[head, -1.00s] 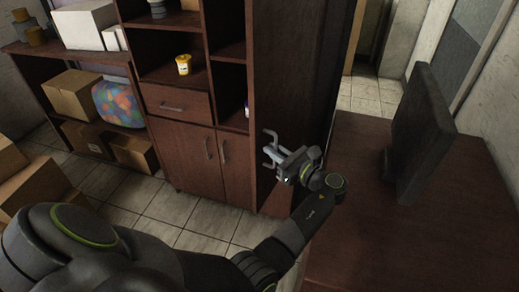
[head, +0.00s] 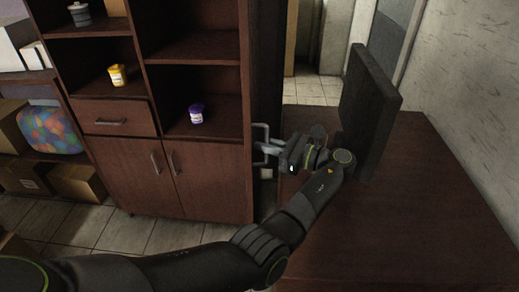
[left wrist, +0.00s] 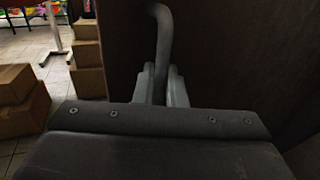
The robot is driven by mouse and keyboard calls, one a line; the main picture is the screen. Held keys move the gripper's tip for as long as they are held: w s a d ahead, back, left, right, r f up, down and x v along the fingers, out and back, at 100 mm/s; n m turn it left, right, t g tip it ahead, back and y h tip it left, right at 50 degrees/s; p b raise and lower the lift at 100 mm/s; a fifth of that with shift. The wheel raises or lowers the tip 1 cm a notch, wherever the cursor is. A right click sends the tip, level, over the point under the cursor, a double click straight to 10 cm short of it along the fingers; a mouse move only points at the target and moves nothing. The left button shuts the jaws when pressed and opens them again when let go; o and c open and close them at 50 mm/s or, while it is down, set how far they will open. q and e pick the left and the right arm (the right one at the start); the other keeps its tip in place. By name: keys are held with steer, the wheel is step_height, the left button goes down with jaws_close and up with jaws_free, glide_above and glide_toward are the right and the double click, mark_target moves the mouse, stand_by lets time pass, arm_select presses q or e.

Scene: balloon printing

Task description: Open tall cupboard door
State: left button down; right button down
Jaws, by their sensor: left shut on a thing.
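The tall cupboard door (head: 268,60) is a dark panel at the right end of the brown shelf unit (head: 195,47). It is seen nearly edge-on in the head view, so I cannot tell how far it stands open. Its grey bar handle (head: 265,126) shows beside the panel. My left gripper (head: 268,148) is shut on this handle. In the left wrist view, the two fingers (left wrist: 161,84) are closed around the upright part of the handle (left wrist: 162,45), against a dark brown panel. My right gripper is not in view.
A brown desk (head: 420,215) with a dark monitor (head: 368,105) stands to the right, under my left forearm. Low cupboard doors (head: 165,180), a purple jar (head: 196,114) and a yellow jar (head: 117,75) are on the left. Cardboard boxes (head: 75,182) stand further left. Tiled floor shows in front.

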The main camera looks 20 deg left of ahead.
arm_select(q)
steer(key=shift+d+f, duration=0.2)
stand_by(0.3)
steer(key=c, duration=1.6)
jaws_free()
steer(key=shift+r, duration=0.1)
steer(key=d+b, duration=0.2)
steer(key=b, duration=0.1)
steer(key=d+b, duration=0.5)
steer(key=b, duration=0.1)
steer(key=shift+s+d, duration=0.25)
steer(key=shift+s, duration=0.1)
